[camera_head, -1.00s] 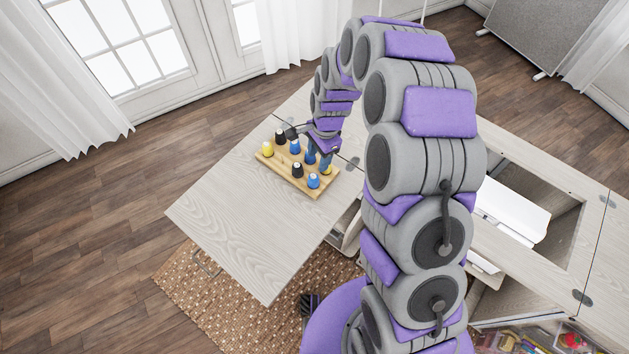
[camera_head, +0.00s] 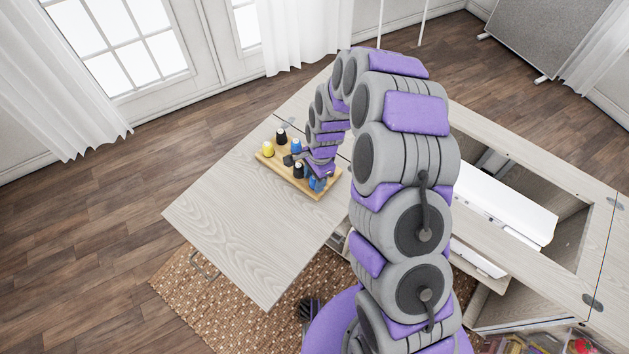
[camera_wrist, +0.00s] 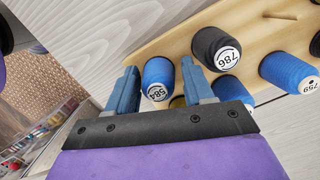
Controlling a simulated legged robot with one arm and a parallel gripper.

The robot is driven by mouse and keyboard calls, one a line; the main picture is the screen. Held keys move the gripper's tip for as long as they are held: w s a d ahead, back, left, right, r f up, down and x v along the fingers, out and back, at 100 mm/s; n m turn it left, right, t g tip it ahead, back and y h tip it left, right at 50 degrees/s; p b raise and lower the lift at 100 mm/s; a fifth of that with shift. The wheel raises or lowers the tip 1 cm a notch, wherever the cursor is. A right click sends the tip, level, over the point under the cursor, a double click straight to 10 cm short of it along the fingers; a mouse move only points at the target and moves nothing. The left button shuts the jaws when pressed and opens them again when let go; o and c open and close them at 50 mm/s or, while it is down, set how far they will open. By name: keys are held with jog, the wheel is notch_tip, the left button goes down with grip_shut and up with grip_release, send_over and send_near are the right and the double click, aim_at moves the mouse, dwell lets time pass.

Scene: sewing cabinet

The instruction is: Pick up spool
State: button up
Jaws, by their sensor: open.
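Several thread spools stand on a wooden spool board (camera_head: 264,156) on the table leaf. In the wrist view, a blue spool marked 584 (camera_wrist: 158,79) sits between the two blue fingers of my gripper (camera_wrist: 157,85), which are open around it. A black spool marked 786 (camera_wrist: 217,48) stands just beyond the right finger. Another blue spool (camera_wrist: 232,91) is beside the right finger, and a blue spool marked 759 (camera_wrist: 288,70) is farther right. In the head view my gripper (camera_head: 318,177) is low at the board's right end and hides part of it.
The board has a bare peg (camera_wrist: 281,15). The table leaf (camera_head: 235,215) is clear in front. The cabinet opening lies to the right of my arm.

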jog(key=shift+c, duration=0.4)
jog(key=shift+d, duration=0.15)
jog(key=c, duration=0.7)
jog(key=shift+r+p, duration=1.2)
jog(key=shift+r, duration=3.85)
